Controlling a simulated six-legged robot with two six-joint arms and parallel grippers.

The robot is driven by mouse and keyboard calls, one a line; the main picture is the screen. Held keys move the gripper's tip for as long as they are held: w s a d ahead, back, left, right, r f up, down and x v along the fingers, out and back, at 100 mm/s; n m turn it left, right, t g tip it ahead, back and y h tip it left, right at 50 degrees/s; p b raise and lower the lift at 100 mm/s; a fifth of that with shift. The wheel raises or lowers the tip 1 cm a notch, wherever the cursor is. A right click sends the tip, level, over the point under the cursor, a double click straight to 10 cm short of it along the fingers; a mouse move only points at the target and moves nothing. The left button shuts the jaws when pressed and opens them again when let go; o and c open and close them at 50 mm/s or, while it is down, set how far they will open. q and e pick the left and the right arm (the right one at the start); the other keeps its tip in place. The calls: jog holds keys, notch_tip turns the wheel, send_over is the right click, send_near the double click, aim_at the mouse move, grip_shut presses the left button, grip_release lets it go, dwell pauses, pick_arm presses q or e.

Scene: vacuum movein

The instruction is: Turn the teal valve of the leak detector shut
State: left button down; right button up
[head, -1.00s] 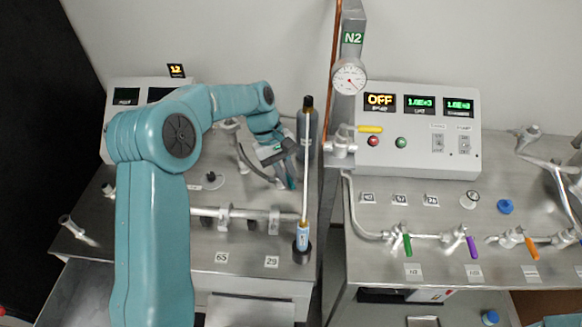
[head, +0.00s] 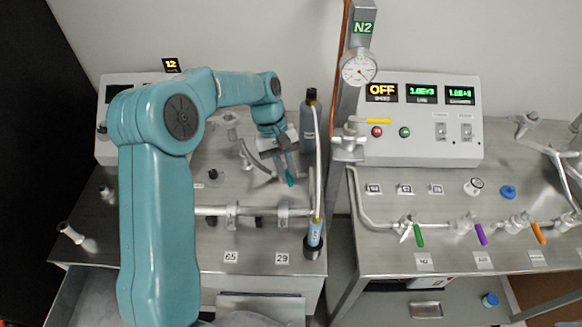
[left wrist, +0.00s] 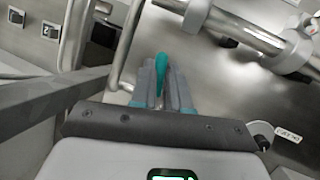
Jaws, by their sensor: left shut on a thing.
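The teal valve handle (head: 290,180) sits on the left bench, behind the horizontal pipe. My left gripper (head: 284,168) comes down over it from above and is shut on it. In the left wrist view the teal handle (left wrist: 161,62) shows between the two grey fingers of my left gripper (left wrist: 160,88), its rounded end sticking out beyond them. The valve body is mostly hidden by the gripper. My right gripper is not in view.
A horizontal pipe (head: 262,211) with clamps runs in front of the gripper. A blue-labelled hand wand (head: 315,234) stands to its right, and a dark bottle (head: 309,120) behind. The right bench carries green, purple and orange valve handles (head: 480,233).

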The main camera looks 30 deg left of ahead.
pick_arm(q)
jog(key=shift+s+a+f, duration=0.1)
jog(key=shift+f, duration=0.05)
jog(key=shift+s+a+m+g, duration=0.1)
jog(key=shift+m+g, duration=0.2)
jog(key=shift+m, duration=0.2)
jog(key=shift+p, duration=0.3)
jog(key=shift+s+a+m+y, duration=0.15)
jog(key=shift+a+m+y, duration=0.15)
jog(key=shift+m, duration=0.4)
jog(key=shift+g, duration=0.3)
jog(key=c, duration=1.1)
grip_release()
